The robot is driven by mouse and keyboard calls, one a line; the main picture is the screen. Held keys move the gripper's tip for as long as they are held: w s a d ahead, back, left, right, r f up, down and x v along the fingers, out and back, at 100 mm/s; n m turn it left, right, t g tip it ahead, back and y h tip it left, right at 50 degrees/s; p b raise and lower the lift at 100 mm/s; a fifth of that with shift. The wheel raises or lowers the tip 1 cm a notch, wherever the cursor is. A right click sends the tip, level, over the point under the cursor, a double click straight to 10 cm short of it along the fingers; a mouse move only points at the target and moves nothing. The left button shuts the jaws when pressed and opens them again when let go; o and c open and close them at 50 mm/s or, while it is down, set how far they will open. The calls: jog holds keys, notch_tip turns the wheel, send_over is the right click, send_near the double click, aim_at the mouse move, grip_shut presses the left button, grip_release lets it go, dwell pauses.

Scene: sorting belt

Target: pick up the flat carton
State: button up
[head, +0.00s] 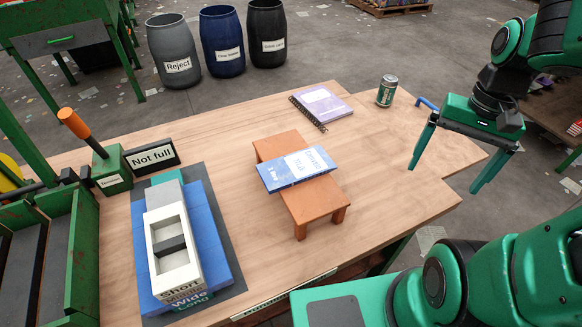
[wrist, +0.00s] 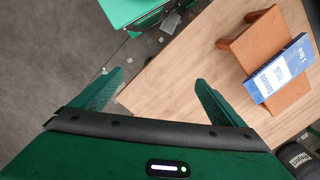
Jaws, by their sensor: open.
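The flat carton (head: 297,169) is a thin blue box with a white label. It lies across the top of a small orange-brown stool (head: 314,202) on the wooden table, one end jutting past the stool's left edge. In the wrist view the carton (wrist: 278,70) is at the right, on the stool (wrist: 242,45). My gripper (head: 444,177) is open and empty, at the right of the head view, above the table's right end and well apart from the carton. Its two fingers also show in the wrist view (wrist: 157,88), with nothing between them.
A blue stack with a white tray (head: 172,245) is at the left, near a "Not full" sign (head: 151,158). Three barrels (head: 223,42) stand beyond the table. Bare table (head: 400,190) lies right of the stool.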

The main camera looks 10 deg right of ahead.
aim_at(271, 174)
jog(key=w+a+f+m+g+y, duration=0.1)
jog(key=w+a+f+y, duration=0.1)
jog(key=w+a, duration=0.2)
jog(key=w+a+f+m+y, duration=0.2)
jog(key=w+a+f+y, duration=0.1)
jog(key=w+a, duration=0.2)
jog(key=w+a+f+m+g+y, duration=0.1)
jog(key=w+a+f+y, duration=0.1)
jog(key=w+a, duration=0.3)
jog(key=shift+w+a+f+m+g+y, duration=0.1)
jog(key=shift+a+f+m+y, duration=0.1)
jog(key=shift+a, duration=0.4)
jog(key=shift+w+a+f+m+g+y, duration=0.1)
jog(key=shift+a+f, duration=0.15)
jog(key=shift+a, duration=0.3)
jog(key=shift+w+a+f+m+g+y, duration=0.1)
jog(key=shift+a+f, duration=0.1)
jog(key=shift+a, duration=0.4)
jog(key=a+y, duration=0.1)
jog(key=w+a+m+y, duration=0.1)
jog(key=a, duration=0.1)
jog(key=w+a+r+m+y, duration=0.1)
jog(key=shift+w+a+g, duration=0.1)
jog(key=shift+a+g, duration=0.2)
jog(key=shift+w+a+r+m+y, duration=0.2)
jog(key=shift+a+r+m+y, duration=0.1)
jog(key=shift+a+y, duration=0.25)
jog(key=x, duration=1)
jog(key=shift+a+r, duration=0.1)
jog(key=shift+a, duration=0.3)
